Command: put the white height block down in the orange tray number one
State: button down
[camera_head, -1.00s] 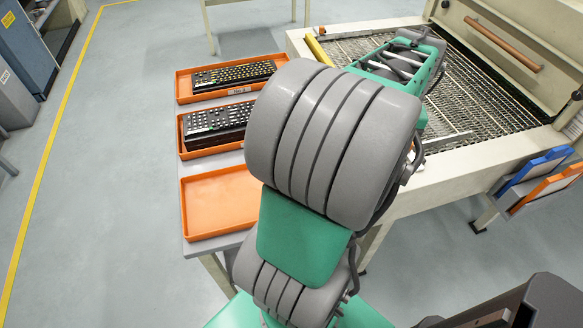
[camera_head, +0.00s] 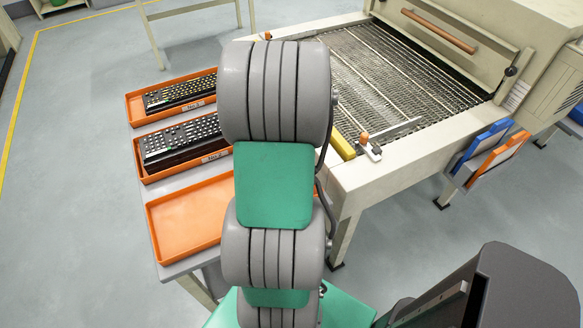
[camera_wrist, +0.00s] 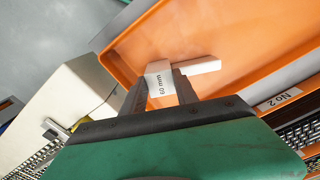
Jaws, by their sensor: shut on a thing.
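My gripper (camera_wrist: 160,88) is shut on the white height block (camera_wrist: 198,66), which reads "60 mm", in the wrist view. The block is L-shaped in outline, with a bar reaching right from between the fingers. It is over the floor of the empty orange tray (camera_wrist: 240,35); I cannot tell if it touches. In the head view this looks like the nearest, empty orange tray (camera_head: 190,222). No "one" label is readable on it. My arm hides the gripper and block in the head view.
A "No.2" label (camera_wrist: 278,100) shows beside the empty tray. A conveyor machine (camera_head: 400,80) with a yellow bar (camera_head: 342,146) stands right of the trays.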

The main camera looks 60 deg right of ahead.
jog(key=shift+f, duration=0.15)
jog(key=c, duration=0.9)
grip_release()
jog(key=shift+c, duration=0.2)
notch_tip(320, 180, up, 12)
jog(key=w+a+r+n, duration=0.2)
jog(key=w+a+n, duration=0.2)
jog(key=w+a, duration=0.55)
jog(key=a+n+t, duration=0.3)
jog(key=a+n, duration=0.3)
jog(key=a, duration=1.8)
jog(key=shift+a+f+n+b, duration=0.2)
jog(key=shift+f+n+b, duration=0.15)
jog(key=shift+n+b, duration=0.05)
